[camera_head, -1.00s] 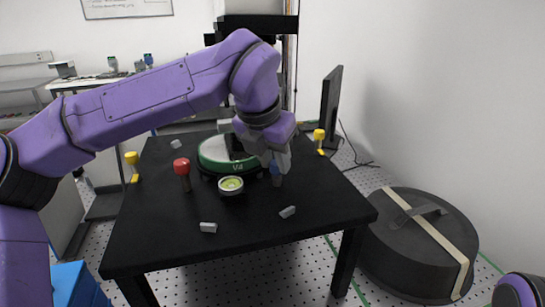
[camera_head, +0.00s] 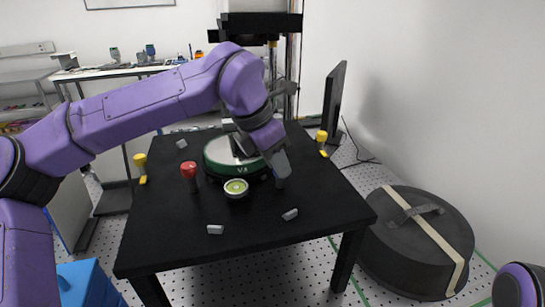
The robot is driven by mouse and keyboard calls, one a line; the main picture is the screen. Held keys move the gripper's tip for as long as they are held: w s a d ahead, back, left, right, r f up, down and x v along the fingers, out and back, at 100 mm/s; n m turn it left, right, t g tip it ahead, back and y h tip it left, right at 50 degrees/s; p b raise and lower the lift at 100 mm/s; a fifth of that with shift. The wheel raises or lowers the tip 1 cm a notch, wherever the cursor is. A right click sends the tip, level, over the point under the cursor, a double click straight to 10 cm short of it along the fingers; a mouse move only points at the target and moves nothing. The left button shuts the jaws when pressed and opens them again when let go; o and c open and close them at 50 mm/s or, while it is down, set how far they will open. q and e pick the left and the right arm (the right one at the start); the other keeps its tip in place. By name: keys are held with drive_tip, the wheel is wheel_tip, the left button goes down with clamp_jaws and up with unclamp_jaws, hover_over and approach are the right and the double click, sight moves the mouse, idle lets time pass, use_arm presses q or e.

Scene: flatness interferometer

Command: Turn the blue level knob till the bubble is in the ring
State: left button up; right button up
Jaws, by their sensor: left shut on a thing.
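The round level (camera_head: 236,187) with its yellow-green vial sits at the front of the green-and-white round stage (camera_head: 216,156) on the black table. The bubble is too small to place against the ring. My left gripper (camera_head: 281,179) points down at the right front of the stage, right of the level. It is shut at the spot of the blue level knob, which its fingers hide. A red-topped knob (camera_head: 189,172) stands left of the level. My right gripper is out of view; only a bit of that arm shows at the lower right corner.
Yellow-topped pieces stand at the table's left (camera_head: 141,162) and right (camera_head: 322,138) edges. Small grey blocks (camera_head: 215,229) lie on the black table (camera_head: 255,245). A dark monitor (camera_head: 334,105) is behind right. A round dark case (camera_head: 405,265) sits on the floor. The table's front is mostly clear.

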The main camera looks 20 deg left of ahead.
use_arm(q)
drive_tip(key=shift+s+d+f, duration=0.1)
drive_tip(key=shift+f, duration=0.2)
drive_tip(key=o, duration=1)
drive_tip(key=shift+d, duration=0.1)
drive_tip(key=shift+o, duration=0.2)
drive_tip(key=shift+w+d, duration=0.15)
drive_tip(key=shift+w, duration=0.2)
drive_tip(key=shift+s+r, duration=0.15)
drive_tip(key=shift+r, duration=0.2)
drive_tip(key=b+v, duration=0.1)
drive_tip(key=v, duration=0.9)
drive_tip(key=shift+b, duration=0.3)
drive_tip(key=shift+f, duration=0.1)
